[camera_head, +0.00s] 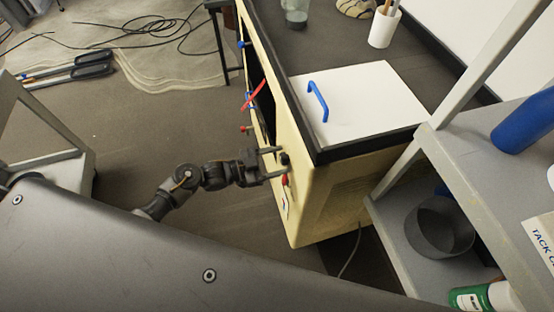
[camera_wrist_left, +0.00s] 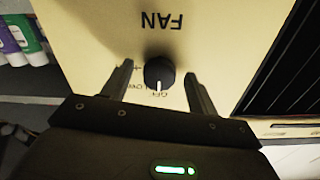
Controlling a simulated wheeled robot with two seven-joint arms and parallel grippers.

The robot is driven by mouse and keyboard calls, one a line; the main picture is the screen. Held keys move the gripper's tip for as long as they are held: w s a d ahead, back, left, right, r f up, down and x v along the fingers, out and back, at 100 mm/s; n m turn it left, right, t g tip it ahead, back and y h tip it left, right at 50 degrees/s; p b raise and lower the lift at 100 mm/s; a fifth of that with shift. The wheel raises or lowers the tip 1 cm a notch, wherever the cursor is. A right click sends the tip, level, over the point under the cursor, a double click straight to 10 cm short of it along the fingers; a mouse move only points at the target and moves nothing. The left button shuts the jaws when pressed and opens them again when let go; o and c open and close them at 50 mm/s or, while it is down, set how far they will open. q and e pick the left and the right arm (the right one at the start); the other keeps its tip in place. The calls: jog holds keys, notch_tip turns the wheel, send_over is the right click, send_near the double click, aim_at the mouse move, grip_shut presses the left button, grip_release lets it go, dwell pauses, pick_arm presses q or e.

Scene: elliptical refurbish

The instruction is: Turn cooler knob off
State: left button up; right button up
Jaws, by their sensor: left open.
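A round black knob (camera_wrist_left: 159,73) sits on a cream panel (camera_wrist_left: 90,30) under the upside-down word FAN in the left wrist view. Its white line points down in the picture, toward small lettering that is partly hidden. My left gripper (camera_head: 273,163) is open, with one finger on each side of the knob; I cannot tell whether they touch it. In the head view the knob (camera_head: 285,158) shows at the fingertips, on the end of the cream cooler cabinet (camera_head: 315,205). My right gripper is not in view.
A red handle (camera_head: 285,180) is just below the knob. A grey shelf (camera_head: 460,160) holding a pot (camera_head: 440,227) and bottles stands at the right. A white lid (camera_head: 360,105) with a blue handle lies on the black top. Cables (camera_head: 150,30) lie on the floor.

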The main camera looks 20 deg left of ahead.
pick_arm(q)
jog(key=b+v, duration=0.2)
jog(key=v, duration=0.8)
jog(key=shift+s+a, duration=0.2)
jog(key=shift+a, duration=0.1)
